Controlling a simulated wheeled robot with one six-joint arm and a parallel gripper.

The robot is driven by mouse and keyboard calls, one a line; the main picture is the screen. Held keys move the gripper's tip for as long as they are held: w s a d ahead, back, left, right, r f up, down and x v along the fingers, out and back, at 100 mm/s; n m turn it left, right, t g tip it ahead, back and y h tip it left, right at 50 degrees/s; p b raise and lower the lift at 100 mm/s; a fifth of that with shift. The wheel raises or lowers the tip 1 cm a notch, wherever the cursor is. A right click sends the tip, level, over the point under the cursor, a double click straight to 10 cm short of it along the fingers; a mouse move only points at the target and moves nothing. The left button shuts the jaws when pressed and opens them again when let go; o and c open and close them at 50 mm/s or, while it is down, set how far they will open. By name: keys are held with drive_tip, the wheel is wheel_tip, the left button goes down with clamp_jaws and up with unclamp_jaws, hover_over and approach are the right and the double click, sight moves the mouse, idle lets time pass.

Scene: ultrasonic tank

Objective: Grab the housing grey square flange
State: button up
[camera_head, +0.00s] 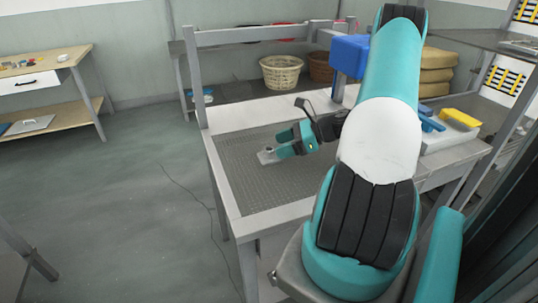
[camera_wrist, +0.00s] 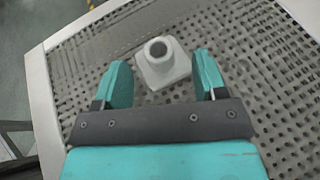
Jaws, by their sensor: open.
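The grey square flange housing (camera_wrist: 163,68) lies on the perforated metal surface of the tank. It has a square base and a round raised collar with a dark hole facing up. In the wrist view it sits between and slightly beyond the two teal fingertips of my gripper (camera_wrist: 163,78), which is open and empty. There is a gap on either side of the housing. In the head view the housing (camera_head: 267,156) is small at the tips of my gripper (camera_head: 281,146), partly hidden by the fingers.
The tank has a raised pale rim (camera_head: 223,190) around the perforated surface (camera_head: 250,190). Blue and yellow items (camera_head: 460,118) stand at the right. A blue box (camera_head: 349,55) and a wicker basket (camera_head: 282,73) are at the back. The perforated surface around the housing is clear.

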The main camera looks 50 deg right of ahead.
sight(269, 148)
drive_tip(key=x, duration=0.3)
drive_tip(key=shift+w+a+f, duration=0.2)
drive_tip(key=shift+a, duration=0.05)
drive_tip(key=c, duration=1.1)
drive_tip(key=shift+c, duration=0.2)
drive_tip(key=shift+r, duration=0.1)
